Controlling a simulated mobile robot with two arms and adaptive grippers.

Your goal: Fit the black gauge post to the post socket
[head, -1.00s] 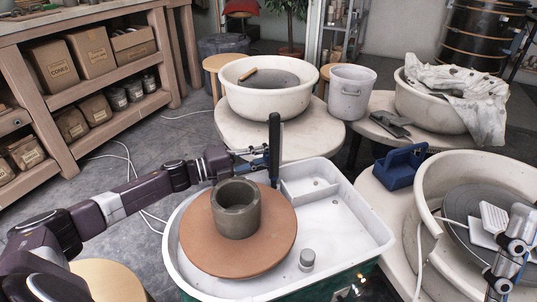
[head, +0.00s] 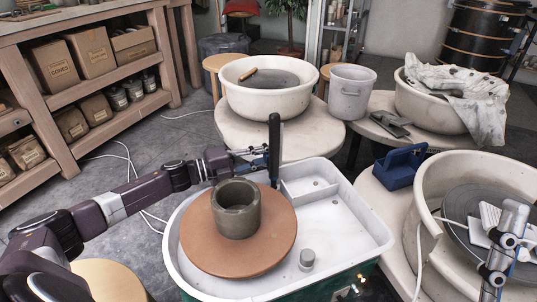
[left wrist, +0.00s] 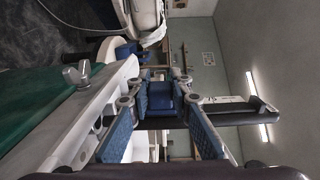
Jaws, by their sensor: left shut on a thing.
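The black gauge post (head: 274,142) stands upright at the back left rim of the white basin in the head view. My left gripper (head: 266,158) is shut on it, behind the grey clay cylinder. In the left wrist view the post (left wrist: 238,114) runs sideways across the blue-padded fingers of my left gripper (left wrist: 160,112).
The clay cylinder (head: 236,215) sits on a round terracotta bat (head: 270,246) in the basin (head: 350,215). A blue caddy (head: 399,167) and another wheel basin (head: 432,190) stand at right. A metal wing screw (left wrist: 76,75) shows near the basin rim in the left wrist view.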

